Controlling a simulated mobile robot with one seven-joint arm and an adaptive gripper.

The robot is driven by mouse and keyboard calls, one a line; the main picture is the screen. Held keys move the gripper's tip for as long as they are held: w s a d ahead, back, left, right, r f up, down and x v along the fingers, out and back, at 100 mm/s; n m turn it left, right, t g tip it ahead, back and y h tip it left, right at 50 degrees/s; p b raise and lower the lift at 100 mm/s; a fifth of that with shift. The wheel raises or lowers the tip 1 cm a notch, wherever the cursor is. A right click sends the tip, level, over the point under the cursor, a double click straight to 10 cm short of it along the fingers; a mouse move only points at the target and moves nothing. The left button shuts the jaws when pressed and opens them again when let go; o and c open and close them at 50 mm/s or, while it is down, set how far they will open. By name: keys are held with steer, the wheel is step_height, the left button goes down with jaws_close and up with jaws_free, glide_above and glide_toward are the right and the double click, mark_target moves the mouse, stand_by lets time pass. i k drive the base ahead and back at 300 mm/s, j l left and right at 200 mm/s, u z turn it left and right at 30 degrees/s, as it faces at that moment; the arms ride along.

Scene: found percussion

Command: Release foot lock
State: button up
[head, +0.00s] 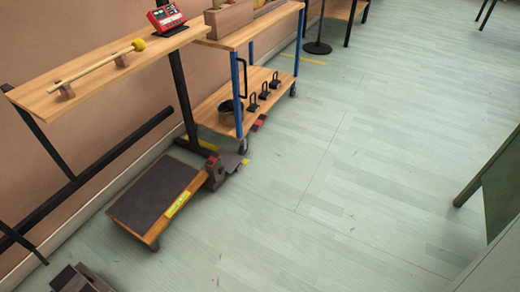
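A wooden cart (208,112) with blue posts and black castors stands by the wall. A small red tab (259,122) sits low at its near side, close to a castor; it may be the foot lock, but it is too small to tell whether it is pressed or raised. A grey pedal-like piece (227,163) lies on the floor beside the cart's front castor (243,146). It adjoins a brown block with a small red mark. My gripper is not in view.
A low sloped board (155,192) with a dark top and yellow label stands on the floor. A wooden bench (85,86) holds a yellow-headed mallet (95,67) and a red device (166,16). A green panel (500,185) stands at right. The middle floor is clear.

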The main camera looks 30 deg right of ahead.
mark_target(213, 158)
steer(key=z, duration=0.45)
steer(key=i+j+z, duration=0.1)
steer(key=j, duration=0.3)
steer(key=i+j+z, duration=0.1)
steer(key=j, duration=0.35)
steer(key=i+j+z, duration=0.1)
steer(key=i+j, duration=0.15)
steer(key=j, duration=0.15)
steer(key=i+l, duration=0.4)
